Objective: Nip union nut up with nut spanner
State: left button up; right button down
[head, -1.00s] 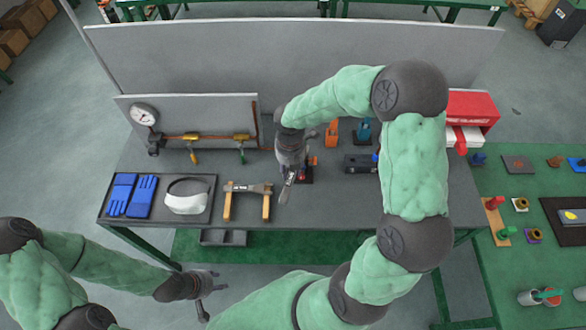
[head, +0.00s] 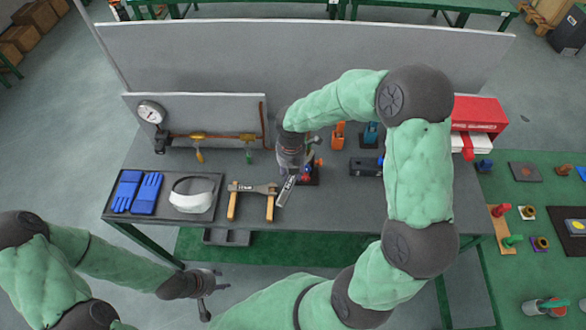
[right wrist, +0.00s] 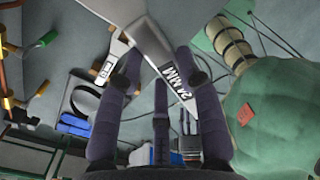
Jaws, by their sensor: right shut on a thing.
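My right gripper (head: 291,172) is shut on a flat grey spanner (head: 286,190) above the bench, just right of the wooden rack. A second spanner (head: 257,188) lies across the two wooden supports of the rack (head: 233,207). The copper pipe (head: 225,136) with its brass fittings runs along the small grey panel. My left gripper (head: 212,290) is low in front of the bench, empty, with fingers apart.
A pressure gauge (head: 151,112) is at the panel's left end. Orange and blue tools and a red box (head: 480,112) stand at the right.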

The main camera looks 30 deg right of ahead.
jog(key=shift+n, duration=0.4)
jog(key=shift+s+a, duration=0.65)
jog(key=shift+a, duration=0.25)
jog(key=shift+s+a, duration=0.6)
jog(key=shift+a, duration=0.3)
